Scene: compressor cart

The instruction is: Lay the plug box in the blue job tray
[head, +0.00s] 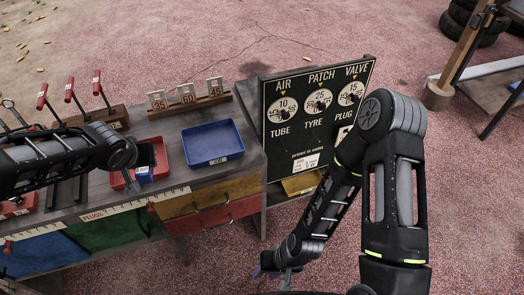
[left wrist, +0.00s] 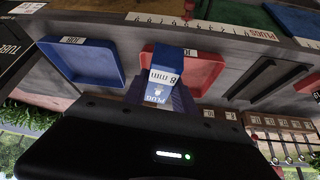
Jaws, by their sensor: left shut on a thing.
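The plug box (left wrist: 160,78) is blue and white, marked "8 mm" and "PLUG". My left gripper (left wrist: 160,98) is shut on it, with a dark finger on either side. In the head view the box (head: 144,175) shows at the red tray, below my left gripper (head: 145,158); I cannot tell whether it touches the tray. The blue job tray (head: 212,158) is empty, to the right of the red tray, and also shows in the left wrist view (left wrist: 80,75). My right gripper (head: 274,270) is low at the bottom, away from the bench; its opening is unclear.
The red tray (head: 162,150) lies next to the blue tray. A wooden rack with number cards (head: 187,95) stands behind. A black dial board (head: 318,115) rises to the right of the bench. Red-handled tools (head: 70,90) stand at the back left.

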